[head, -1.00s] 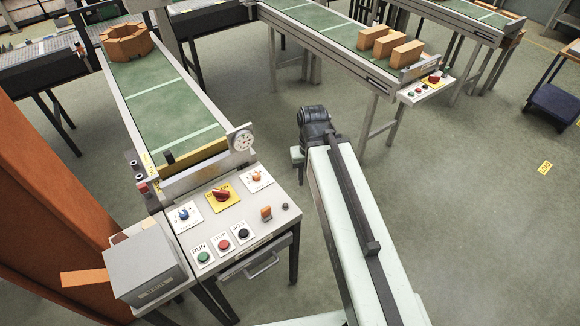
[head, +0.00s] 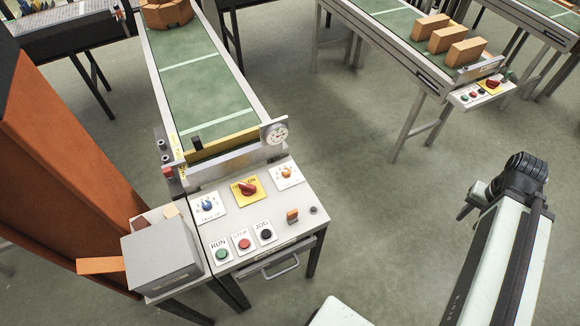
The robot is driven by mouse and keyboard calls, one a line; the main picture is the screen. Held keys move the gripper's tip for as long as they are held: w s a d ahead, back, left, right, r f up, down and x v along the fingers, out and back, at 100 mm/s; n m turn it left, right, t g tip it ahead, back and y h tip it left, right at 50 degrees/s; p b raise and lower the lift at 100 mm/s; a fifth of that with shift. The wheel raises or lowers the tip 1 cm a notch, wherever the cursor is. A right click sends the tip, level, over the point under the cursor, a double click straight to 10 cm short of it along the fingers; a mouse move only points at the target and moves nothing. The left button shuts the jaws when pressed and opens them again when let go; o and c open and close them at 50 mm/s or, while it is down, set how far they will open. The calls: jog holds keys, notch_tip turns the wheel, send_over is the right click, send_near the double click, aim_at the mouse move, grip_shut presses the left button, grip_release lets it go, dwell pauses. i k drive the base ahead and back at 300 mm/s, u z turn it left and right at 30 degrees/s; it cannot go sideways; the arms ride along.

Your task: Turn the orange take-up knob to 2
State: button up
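The control panel (head: 237,238) stands at the near end of the left conveyor. An orange knob (head: 287,173) sits on a white dial plate at its back right; its markings and exact setting are too small to read. A blue knob (head: 207,206) is on another white plate at the left, and a red switch (head: 247,188) on a yellow plate lies between them. My arm is at the right, well apart from the panel. My gripper (head: 467,202) seems to be the small dark end beside the arm's black joint; its fingers cannot be made out.
Green, red and black buttons (head: 266,235) line the panel's front, with an orange rocker (head: 292,216) to their right. A grey box (head: 162,255) and an orange post (head: 75,165) stand left. A second conveyor (head: 400,35) carries orange blocks. Floor between panel and arm is clear.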

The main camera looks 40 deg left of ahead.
aim_at(285, 172)
jog(key=u, duration=0.1)
jog(key=k, duration=1)
jog(key=u, duration=1.8)
jog(key=i, duration=1)
jog(key=z, duration=0.05)
